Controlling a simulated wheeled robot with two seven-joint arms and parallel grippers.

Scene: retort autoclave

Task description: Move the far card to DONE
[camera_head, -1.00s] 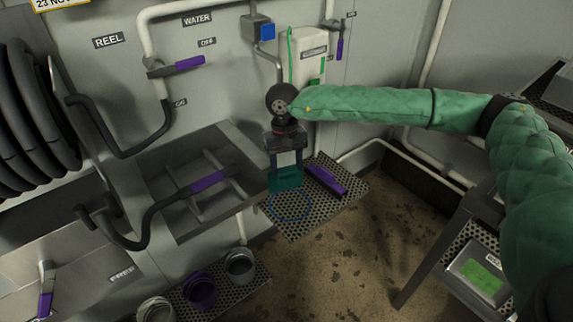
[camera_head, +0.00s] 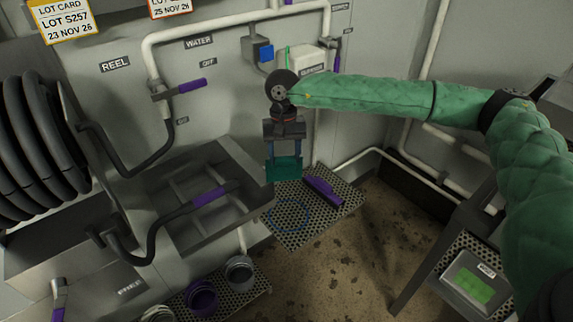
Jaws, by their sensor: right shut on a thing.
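A white lot card with a yellow border, reading LOT S257 and 23 NOV 26 (camera_head: 66,23), is on the wall at the top left. A second card with an orange border (camera_head: 170,7), dated 25 NOV 26, is cut off by the top edge to its right. No DONE label shows. My right gripper (camera_head: 284,160) points down over the perforated shelf, well away from both cards. It is shut on a teal piece (camera_head: 284,170) spanning its fingertips; I cannot tell what the piece is. My left gripper is not in view.
A perforated shelf (camera_head: 290,235) below my right gripper carries a purple-handled tool (camera_head: 323,191) and a blue ring mark. A sink (camera_head: 170,220), a hose reel (camera_head: 35,150) and valve pipes with purple handles (camera_head: 180,90) line the wall. Several pots stand at the bottom.

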